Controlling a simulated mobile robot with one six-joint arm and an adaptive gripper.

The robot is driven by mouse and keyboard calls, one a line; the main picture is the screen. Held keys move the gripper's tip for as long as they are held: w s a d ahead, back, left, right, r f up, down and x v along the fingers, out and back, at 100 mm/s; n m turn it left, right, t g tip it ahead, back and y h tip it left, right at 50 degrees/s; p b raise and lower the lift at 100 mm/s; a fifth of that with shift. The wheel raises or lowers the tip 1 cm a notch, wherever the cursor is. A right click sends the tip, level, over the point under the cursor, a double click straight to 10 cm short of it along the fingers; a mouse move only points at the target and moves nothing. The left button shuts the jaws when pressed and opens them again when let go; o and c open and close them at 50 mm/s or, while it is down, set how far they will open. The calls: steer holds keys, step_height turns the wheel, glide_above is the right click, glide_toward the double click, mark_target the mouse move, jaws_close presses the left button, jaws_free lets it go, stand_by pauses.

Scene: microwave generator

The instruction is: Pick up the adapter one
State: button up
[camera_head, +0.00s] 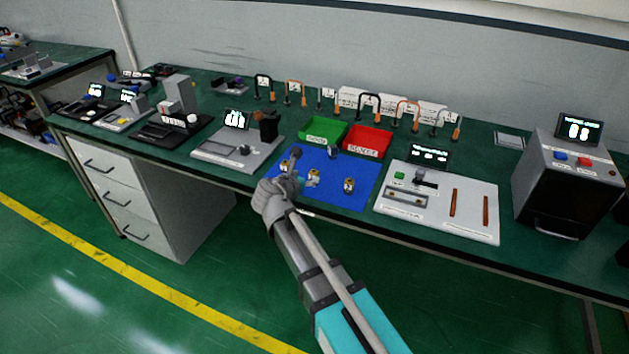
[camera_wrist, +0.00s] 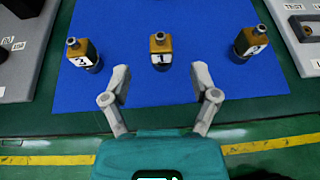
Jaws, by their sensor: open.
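Adapter one (camera_wrist: 160,48) is a brass-coloured block with a grey round top and a white label reading 1. It stands upright on the blue mat (camera_wrist: 206,18) in the wrist view, centred between two similar adapters. My gripper (camera_wrist: 161,72) is open and empty, its two fingers spread on either side of adapter one's line, with the adapter just beyond the fingertips in the picture. I cannot tell the height gap. In the head view my wrist (camera_head: 277,195) hangs at the mat's front left and partly hides the adapters.
A left adapter (camera_wrist: 82,50) and a right adapter (camera_wrist: 251,42) flank adapter one. Grey fixtures border the mat on both sides. Green (camera_head: 323,131) and red (camera_head: 367,141) bins stand behind it. The table's front edge runs close to the mat.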

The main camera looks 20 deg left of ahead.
mark_target(312, 173)
steer(key=shift+w+f, duration=0.15)
steer(key=shift+w, duration=0.2)
steer(key=shift+b+x, duration=1.05)
steer(key=shift+x, duration=1.6)
steer(key=shift+d, duration=0.1)
jaws_close()
